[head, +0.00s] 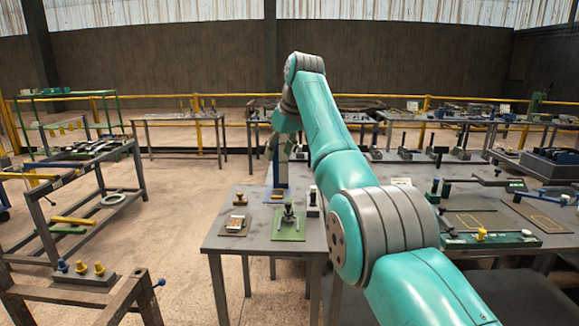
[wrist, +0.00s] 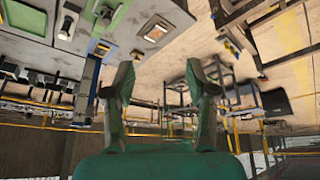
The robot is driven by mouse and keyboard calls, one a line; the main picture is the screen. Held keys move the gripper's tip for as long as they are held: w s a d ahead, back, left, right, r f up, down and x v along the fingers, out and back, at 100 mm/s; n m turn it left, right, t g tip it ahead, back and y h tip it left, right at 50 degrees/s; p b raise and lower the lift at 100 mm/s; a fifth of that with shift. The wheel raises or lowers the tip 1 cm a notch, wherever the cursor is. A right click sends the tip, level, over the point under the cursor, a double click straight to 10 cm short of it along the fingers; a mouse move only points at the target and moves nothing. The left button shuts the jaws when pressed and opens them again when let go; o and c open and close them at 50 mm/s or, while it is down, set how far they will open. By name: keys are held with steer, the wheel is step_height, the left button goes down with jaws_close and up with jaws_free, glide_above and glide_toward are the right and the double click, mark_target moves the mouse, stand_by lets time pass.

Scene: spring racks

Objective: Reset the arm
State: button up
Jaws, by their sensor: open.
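My teal arm reaches up and forward across the middle of the head view, over the right side of a small grey table. In the wrist view my gripper (wrist: 163,85) shows with its two fingers apart and nothing between them. The wrist picture is upside down, with tabletops at the top and the wall at the bottom.
The small grey table (head: 225,245) carries a green plate (head: 289,232) with a fixture and a brown plate (head: 234,228). A larger workbench (head: 520,208) with tools stands at right. Metal racks (head: 60,225) stand at left. Open floor (head: 180,190) lies between.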

steer(key=w+d+f+m+t, duration=0.1)
steer(key=d+f, duration=0.2)
steer(key=f, duration=1.6)
steer(key=d+f+m+t, duration=0.1)
steer(key=d+f+t, duration=0.1)
steer(key=f, duration=1.7)
steer(key=s+d+f+m+t+h, duration=0.1)
steer(key=s+d+f, duration=0.3)
steer(key=s+f, duration=0.7)
steer(key=s+d+f+m+t, duration=0.1)
steer(key=s+d+f, duration=0.3)
steer(key=s+f, duration=0.75)
steer(key=s+d+f+m+t+h, duration=0.1)
steer(key=s+d+t, duration=0.15)
steer(key=s, duration=1.25)
steer(key=s+d+f+m+t, duration=0.15)
steer(key=s+d, duration=0.25)
steer(key=s, duration=1.1)
steer(key=s+d+r+m+t+h, duration=0.1)
steer(key=s+r, duration=2.1)
steer(key=shift+s+d+r+t, duration=0.2)
steer(key=shift+d+t, duration=0.1)
steer(key=shift+t, duration=0.1)
